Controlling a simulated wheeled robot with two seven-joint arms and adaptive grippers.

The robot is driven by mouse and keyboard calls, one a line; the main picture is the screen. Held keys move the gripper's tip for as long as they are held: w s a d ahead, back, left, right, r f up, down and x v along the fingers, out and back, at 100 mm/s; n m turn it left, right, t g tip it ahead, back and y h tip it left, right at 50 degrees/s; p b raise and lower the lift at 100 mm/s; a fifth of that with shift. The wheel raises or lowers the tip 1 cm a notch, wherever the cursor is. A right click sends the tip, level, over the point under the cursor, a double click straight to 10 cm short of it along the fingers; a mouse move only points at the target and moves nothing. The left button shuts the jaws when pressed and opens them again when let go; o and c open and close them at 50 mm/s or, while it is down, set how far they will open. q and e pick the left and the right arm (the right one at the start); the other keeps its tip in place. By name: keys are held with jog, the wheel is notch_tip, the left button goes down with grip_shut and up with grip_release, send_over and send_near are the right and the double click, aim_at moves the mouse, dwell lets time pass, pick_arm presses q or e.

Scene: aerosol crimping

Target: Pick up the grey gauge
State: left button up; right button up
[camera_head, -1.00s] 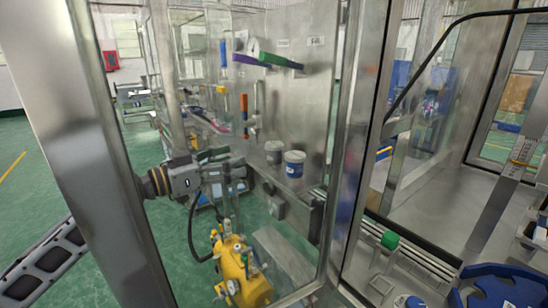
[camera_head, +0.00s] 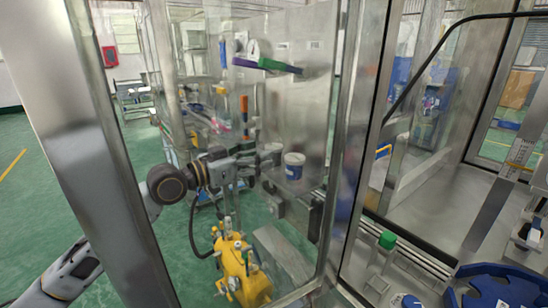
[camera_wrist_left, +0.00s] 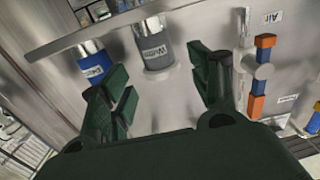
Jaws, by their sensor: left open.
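The grey gauge is a short grey cylinder with a white label. In the head view the grey gauge (camera_head: 272,150) stands on a metal ledge behind the glass, left of a blue-and-white one. In the left wrist view the grey gauge (camera_wrist_left: 154,52) shows in line with the gap between my fingers, slightly beyond the fingertips; contact is not visible. My left gripper (camera_wrist_left: 165,82) is open and empty. In the head view the left gripper (camera_head: 254,160) is close beside the gauge, its fingertips hard to make out. My right gripper is out of view.
The blue-labelled gauge (camera_wrist_left: 93,62) is close beside the grey one, near one finger; it also shows in the head view (camera_head: 294,166). An orange-and-blue fitting (camera_wrist_left: 261,75) is on the wall. A yellow machine (camera_head: 238,268) stands below. A metal frame post (camera_head: 88,150) crosses before my left arm.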

pick_arm(q)
jog(key=shift+w+d, duration=0.2)
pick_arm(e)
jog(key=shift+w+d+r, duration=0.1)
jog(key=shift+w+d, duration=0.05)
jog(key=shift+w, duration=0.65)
pick_arm(q)
jog(key=shift+d, duration=0.1)
